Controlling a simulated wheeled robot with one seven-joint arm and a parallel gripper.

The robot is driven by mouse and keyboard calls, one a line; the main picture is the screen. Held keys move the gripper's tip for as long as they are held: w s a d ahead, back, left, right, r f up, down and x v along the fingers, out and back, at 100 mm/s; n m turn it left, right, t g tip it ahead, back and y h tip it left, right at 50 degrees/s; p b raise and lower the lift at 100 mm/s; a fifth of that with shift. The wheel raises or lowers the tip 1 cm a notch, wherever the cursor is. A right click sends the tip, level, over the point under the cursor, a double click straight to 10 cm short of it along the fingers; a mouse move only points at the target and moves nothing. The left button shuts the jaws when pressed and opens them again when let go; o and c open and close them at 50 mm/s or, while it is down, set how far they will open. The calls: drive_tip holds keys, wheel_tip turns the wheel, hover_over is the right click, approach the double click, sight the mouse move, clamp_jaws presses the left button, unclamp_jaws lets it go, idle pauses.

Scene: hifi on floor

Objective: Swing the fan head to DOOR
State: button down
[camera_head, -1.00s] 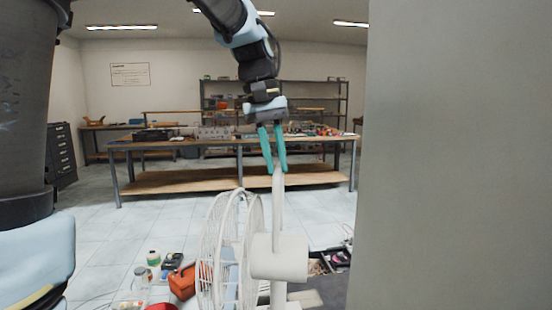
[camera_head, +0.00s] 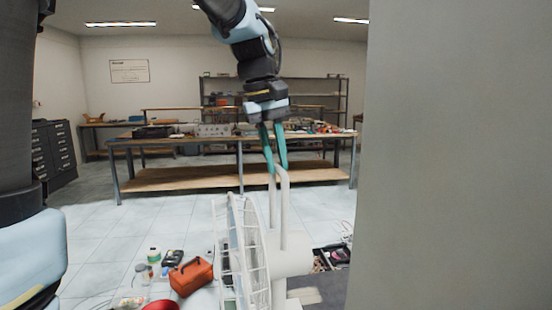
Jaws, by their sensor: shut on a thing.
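A white fan stands in the lower middle of the head view. Its round wire cage (camera_head: 247,255) is seen nearly edge-on and faces left. The motor housing (camera_head: 294,257) sits to the right of the cage, on a post that runs out of the bottom of the picture. A white looped handle (camera_head: 284,212) rises from the head. My gripper (camera_head: 275,167) points down from above, its green fingers shut on the top of the handle. No DOOR marking is legible in the view.
A tall grey panel (camera_head: 460,155) fills the right side, close to the fan. On the floor lie a red toolbox (camera_head: 191,276), small bottles (camera_head: 154,257) and an open case (camera_head: 331,257). A workbench (camera_head: 180,183) stands behind. Bare tiles lie between.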

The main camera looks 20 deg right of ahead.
drive_tip(key=c, duration=0.8)
unclamp_jaws()
wheel_tip(320, 180, up, 11)
drive_tip(key=a+b, duration=0.1)
drive_tip(key=a, duration=0.1)
drive_tip(key=shift+w+f+b, duration=0.15)
drive_tip(key=shift+b, duration=0.15)
drive_tip(key=shift+a, duration=0.1)
